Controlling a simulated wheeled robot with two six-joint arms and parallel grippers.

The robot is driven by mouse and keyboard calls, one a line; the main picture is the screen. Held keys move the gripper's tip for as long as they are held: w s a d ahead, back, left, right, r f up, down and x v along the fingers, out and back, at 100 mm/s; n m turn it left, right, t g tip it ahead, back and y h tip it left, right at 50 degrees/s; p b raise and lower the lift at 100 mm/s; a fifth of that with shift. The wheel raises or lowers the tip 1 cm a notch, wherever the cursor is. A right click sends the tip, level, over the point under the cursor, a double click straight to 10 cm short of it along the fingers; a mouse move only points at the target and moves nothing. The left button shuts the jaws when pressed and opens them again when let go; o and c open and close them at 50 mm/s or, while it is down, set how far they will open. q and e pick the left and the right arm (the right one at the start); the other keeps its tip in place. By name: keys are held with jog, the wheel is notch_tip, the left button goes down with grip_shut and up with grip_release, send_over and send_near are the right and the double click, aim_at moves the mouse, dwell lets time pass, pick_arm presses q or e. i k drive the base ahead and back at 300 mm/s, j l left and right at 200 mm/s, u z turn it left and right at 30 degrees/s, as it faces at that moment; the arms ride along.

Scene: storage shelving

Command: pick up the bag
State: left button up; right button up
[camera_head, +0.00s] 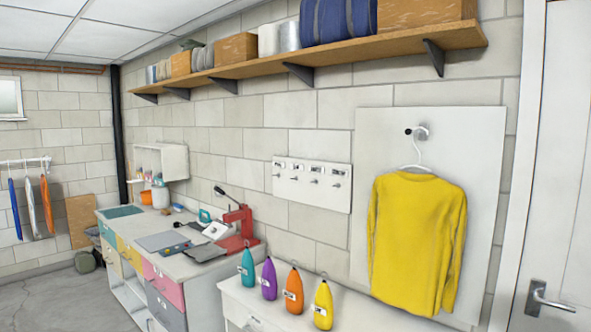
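Nothing in the head view is clearly the bag. A dark blue rolled bundle with straps (338,20) lies on the high wooden shelf (330,57); it may be a bag, cut off by the top edge. A dark greenish rounded object (85,262) sits on the floor at the left, partly hidden by the counter, and I cannot tell what it is. Neither of my grippers shows in this view.
A long counter with coloured drawers (165,283) runs along the wall, holding a red press (238,228). Several coloured bottle-shaped objects (293,291) stand on a nearer white cabinet (345,310). A yellow sweater (415,243) hangs on the wall beside a white door (560,200). Floor (60,305) at left is clear.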

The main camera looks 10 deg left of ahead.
aim_at(247, 271)
jog(key=i+j+u, duration=0.1)
jog(key=j, duration=0.25)
jog(key=i+j+u, duration=0.1)
jog(key=j, duration=0.2)
jog(key=i+j+u, duration=0.15)
jog(key=j, duration=0.2)
jog(key=i+j+z, duration=0.1)
jog(key=i+j, duration=0.45)
jog(key=i+j+z, duration=0.1)
jog(key=i+j, duration=0.95)
jog(key=j, duration=0.15)
jog(key=i+j+z, duration=0.15)
jog(key=i+j, duration=0.35)
jog(key=j, duration=0.15)
